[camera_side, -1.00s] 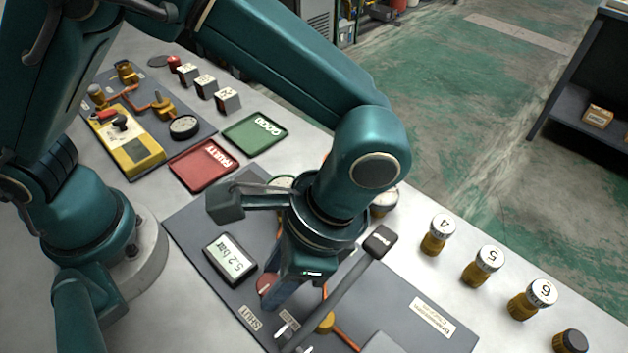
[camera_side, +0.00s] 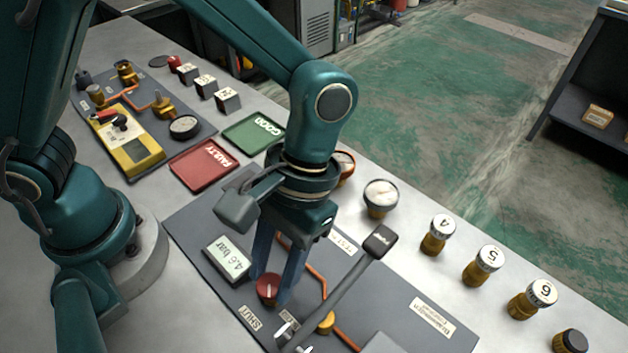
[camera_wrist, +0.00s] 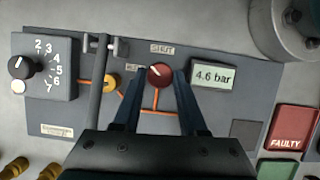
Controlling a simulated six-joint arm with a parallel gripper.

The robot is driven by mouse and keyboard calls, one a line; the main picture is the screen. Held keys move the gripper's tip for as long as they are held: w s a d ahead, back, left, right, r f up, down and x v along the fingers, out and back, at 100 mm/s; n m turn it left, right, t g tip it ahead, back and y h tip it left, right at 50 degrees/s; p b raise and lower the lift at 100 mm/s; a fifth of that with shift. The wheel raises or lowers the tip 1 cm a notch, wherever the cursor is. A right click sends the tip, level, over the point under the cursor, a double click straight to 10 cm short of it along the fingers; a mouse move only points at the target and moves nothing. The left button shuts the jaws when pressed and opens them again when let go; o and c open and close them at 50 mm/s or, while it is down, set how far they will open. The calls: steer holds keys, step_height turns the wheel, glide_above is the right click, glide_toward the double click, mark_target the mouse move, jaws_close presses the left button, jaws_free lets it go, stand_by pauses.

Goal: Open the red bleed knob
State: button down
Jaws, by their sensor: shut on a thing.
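The red bleed knob (camera_side: 267,288) sits on the grey panel between the two blue fingers of my gripper (camera_side: 272,287). My gripper is shut on it from above. In the wrist view the red knob (camera_wrist: 160,76) lies between the two fingertips (camera_wrist: 160,82), and its pale pointer line slants to the upper left. A label SHUT (camera_wrist: 162,48) is above it; a smaller label (camera_wrist: 132,67), too small to read, is at its upper left. The display (camera_side: 229,260) beside it reads 4.6 bar.
A pump lever (camera_side: 350,285) slants up close to the right of my gripper. A brass fitting (camera_wrist: 110,82) and orange pipes lie near the knob. Gauges (camera_side: 381,195) and numbered canisters (camera_side: 483,265) stand along the far edge. Red (camera_side: 205,165) and green trays lie behind.

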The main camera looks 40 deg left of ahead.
steer(key=n+h, duration=0.1)
steer(key=n, duration=0.3)
steer(key=shift+a+n+h, duration=0.2)
steer(key=shift+n+h, duration=0.1)
steer(key=shift+h, duration=0.1)
steer(key=shift+s+a+n+t+h, duration=0.1)
steer(key=shift+n+t+h, duration=0.25)
steer(key=shift+n, duration=0.55)
steer(key=shift+s+n+t+h, duration=0.1)
steer(key=shift+n+t+h, duration=0.2)
steer(key=shift+n, duration=0.6)
steer(key=shift+w, duration=0.1)
steer(key=shift+c, duration=2.2)
jaws_free()
steer(key=shift+r, duration=0.1)
steer(key=shift+v, duration=2.5)
